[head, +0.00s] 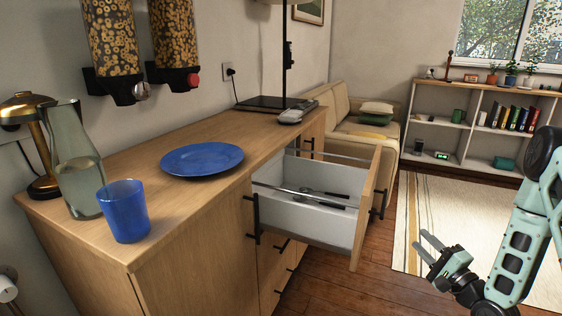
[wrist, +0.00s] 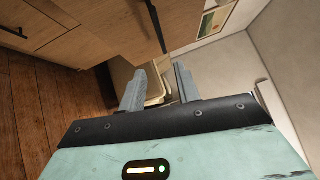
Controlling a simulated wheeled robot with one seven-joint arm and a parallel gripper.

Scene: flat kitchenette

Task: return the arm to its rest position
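My gripper (head: 431,247) is at the right of the head view, held out in front of the open drawer and above the floor. Its two fingers are apart with nothing between them. In the wrist view the fingers (wrist: 158,88) also stand apart and empty. My arm comes in from the right edge of the head view and is bent. The gripper touches nothing that I can see.
An open drawer (head: 318,223) with utensils juts from the wooden cabinet (head: 190,240). On the cabinet top stand a blue plate (head: 202,159), a blue cup (head: 124,211) and a glass carafe (head: 75,170). A sofa (head: 345,115) and a shelf (head: 462,100) are behind. The rug (head: 420,200) is clear.

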